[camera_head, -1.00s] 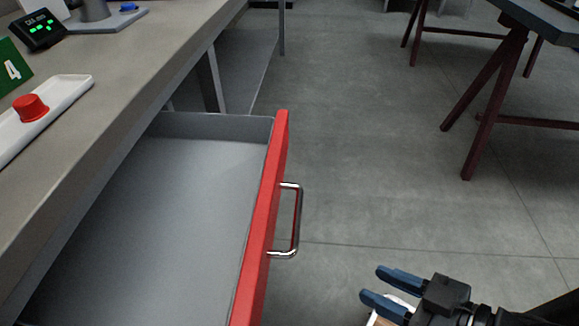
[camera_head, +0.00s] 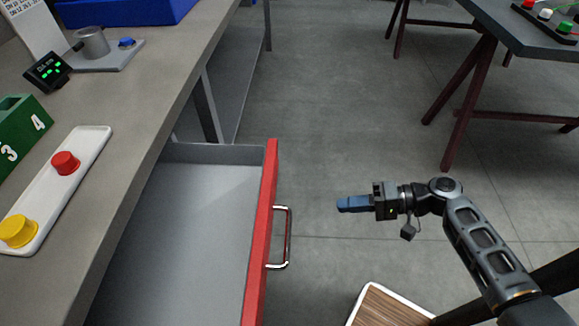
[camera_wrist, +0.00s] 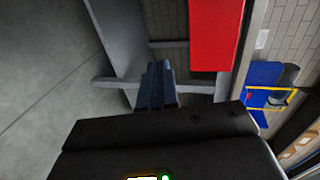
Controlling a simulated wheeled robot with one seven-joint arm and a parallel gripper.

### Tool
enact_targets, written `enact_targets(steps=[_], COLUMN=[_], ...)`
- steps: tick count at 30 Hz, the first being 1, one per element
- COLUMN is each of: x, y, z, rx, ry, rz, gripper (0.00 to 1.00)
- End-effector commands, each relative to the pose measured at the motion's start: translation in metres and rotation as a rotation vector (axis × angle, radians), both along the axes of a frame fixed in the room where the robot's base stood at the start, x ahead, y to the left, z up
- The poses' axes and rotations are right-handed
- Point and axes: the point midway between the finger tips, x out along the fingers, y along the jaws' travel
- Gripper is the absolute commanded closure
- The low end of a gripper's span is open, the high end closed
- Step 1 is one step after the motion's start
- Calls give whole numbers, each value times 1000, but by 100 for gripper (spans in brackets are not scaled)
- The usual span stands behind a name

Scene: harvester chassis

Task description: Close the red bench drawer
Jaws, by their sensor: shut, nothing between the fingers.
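The red-fronted bench drawer (camera_head: 261,240) is pulled well out from under the workbench, and its grey inside looks empty. Its metal bar handle (camera_head: 289,237) is on the outer side of the red front. My gripper (camera_head: 342,204) is to the right of the handle, apart from it, with blue fingers shut and empty, pointing left toward the drawer. In the wrist view, the shut fingers (camera_wrist: 157,85) show at the middle, and the red drawer front (camera_wrist: 216,35) is to their upper right, not touching.
The workbench (camera_head: 150,100) carries a white tray (camera_head: 100,140) with red and yellow knobs, a green numbered block (camera_head: 25,130) and a small display (camera_head: 48,72). Another table (camera_head: 520,35) stands at upper right. Open floor lies between it and the drawer.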

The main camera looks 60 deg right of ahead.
Motion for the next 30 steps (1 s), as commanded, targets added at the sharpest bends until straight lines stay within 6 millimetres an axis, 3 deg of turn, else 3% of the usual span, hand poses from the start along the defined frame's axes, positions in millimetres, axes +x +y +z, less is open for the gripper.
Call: enact_targets(steps=[1,3,7,14,30], x=[6,9,11,23,110], y=[-6,-11,-17,-11,39], z=[20,38,57,62,62], rx=[44,94,145,158,157], ry=[-57,-126,-209,-231,-228], rz=[1,7,15,23,22], gripper=[100,100,100,100,100])
